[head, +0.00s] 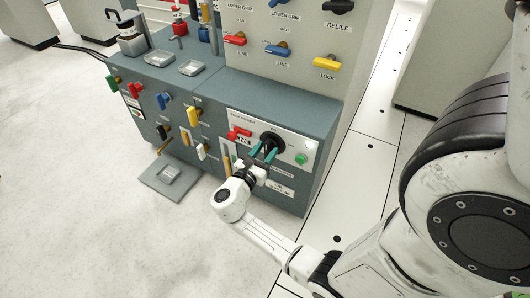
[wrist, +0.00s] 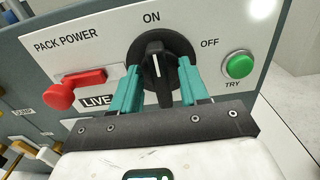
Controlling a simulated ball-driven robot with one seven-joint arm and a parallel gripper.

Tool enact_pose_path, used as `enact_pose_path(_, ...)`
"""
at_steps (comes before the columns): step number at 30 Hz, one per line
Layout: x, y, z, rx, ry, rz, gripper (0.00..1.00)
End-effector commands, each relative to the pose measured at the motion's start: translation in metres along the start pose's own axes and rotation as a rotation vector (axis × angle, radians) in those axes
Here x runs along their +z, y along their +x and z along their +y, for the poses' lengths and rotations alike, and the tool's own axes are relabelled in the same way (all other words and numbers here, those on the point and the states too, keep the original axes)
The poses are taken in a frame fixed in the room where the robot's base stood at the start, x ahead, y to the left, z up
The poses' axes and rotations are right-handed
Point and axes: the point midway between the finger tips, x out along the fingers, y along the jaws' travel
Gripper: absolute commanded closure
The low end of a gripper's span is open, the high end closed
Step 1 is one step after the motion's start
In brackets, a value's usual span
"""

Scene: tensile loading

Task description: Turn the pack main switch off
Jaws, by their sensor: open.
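The pack main switch is a black rotary knob (wrist: 155,58) on the white PACK POWER panel, between the ON label above it and the OFF label to its upper right. Its raised handle stands about upright, with a white line on it, roughly in line with ON. In the head view the knob (head: 273,140) is on the right end of the low grey cabinet. My gripper (wrist: 158,76) is open, its teal fingers on either side of the handle. Whether they touch it I cannot tell. The gripper (head: 263,151) partly covers the knob in the head view.
A red handle (wrist: 80,88) with a LIVE plate (wrist: 97,101) is left of the knob. A green TRY button (wrist: 239,65) is close on its right. Several coloured valve handles line the cabinet front to the left. Clear floor (head: 70,210) lies in front.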

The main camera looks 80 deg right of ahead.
Motion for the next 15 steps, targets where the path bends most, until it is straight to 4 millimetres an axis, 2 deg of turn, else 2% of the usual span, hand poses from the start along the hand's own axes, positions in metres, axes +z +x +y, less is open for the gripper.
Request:
enact_pose_path(5, 0.0003, -0.0001, 0.0, 0.0, 0.001, 0.0, 0.57)
enact_pose_path(15, 0.0003, -0.0003, 0.0, -0.001, 0.001, 0.0, 0.9)
